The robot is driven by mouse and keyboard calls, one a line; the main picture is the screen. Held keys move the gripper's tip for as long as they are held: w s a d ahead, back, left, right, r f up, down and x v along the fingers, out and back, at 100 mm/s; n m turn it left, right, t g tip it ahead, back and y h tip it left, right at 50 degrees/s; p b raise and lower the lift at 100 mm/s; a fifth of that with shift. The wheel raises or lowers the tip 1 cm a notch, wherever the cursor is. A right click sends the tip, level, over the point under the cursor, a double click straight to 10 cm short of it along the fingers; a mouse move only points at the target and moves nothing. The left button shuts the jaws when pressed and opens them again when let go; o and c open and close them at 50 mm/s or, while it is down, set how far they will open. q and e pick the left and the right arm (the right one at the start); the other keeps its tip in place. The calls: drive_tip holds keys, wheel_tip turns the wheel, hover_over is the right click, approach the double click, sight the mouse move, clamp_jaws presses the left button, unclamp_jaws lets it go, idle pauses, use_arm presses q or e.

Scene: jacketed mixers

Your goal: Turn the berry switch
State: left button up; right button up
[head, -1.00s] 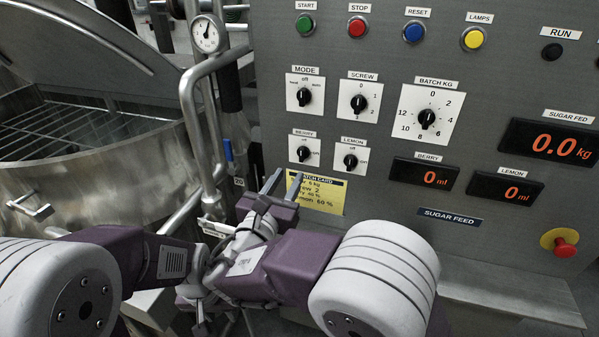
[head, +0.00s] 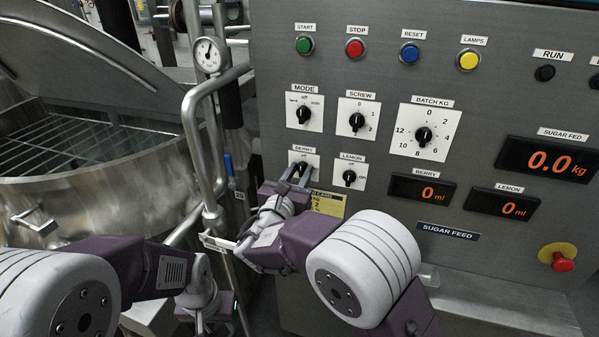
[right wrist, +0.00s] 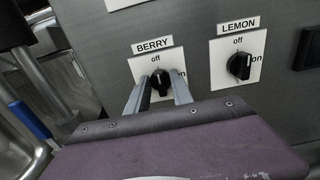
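The berry switch (head: 301,166) is a black knob on a white plate, marked off at the top and on at the right. It also shows in the right wrist view (right wrist: 160,80). I cannot clearly tell where its pointer stands. My right gripper (head: 297,173) is at this switch, its fingers open, one on each side of the knob in the right wrist view (right wrist: 160,92). I cannot tell whether they touch it. My left arm's wrist (head: 197,290) is low in the head view, away from the panel; its fingers cannot be made out.
The lemon switch (head: 349,177) sits close on the right of the berry switch. Mode (head: 304,115) and screw (head: 356,120) dials are above. The berry display (head: 422,190) reads 0 ml. A yellow batch card (head: 330,204) is partly hidden. Pipes (head: 195,120) and a steel vessel (head: 100,190) stand left.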

clamp_jaws()
drive_tip(key=shift+f+m+b, duration=0.2)
drive_tip(key=shift+m+b, duration=0.1)
drive_tip(key=shift+b, duration=0.35)
drive_tip(key=m+b, duration=0.4)
drive_tip(key=b, duration=0.2)
drive_tip(key=m+b, duration=0.5)
drive_tip(key=b, duration=0.2)
drive_tip(key=m+b, duration=0.4)
drive_tip(key=b, duration=0.3)
drive_tip(key=shift+d+f+m, duration=0.2)
drive_tip(key=shift+f+m, duration=0.05)
drive_tip(key=shift+m, duration=0.05)
drive_tip(key=shift+r+m+b, duration=0.15)
drive_tip(key=shift+m+b, duration=1.7)
drive_tip(key=shift+m, duration=0.05)
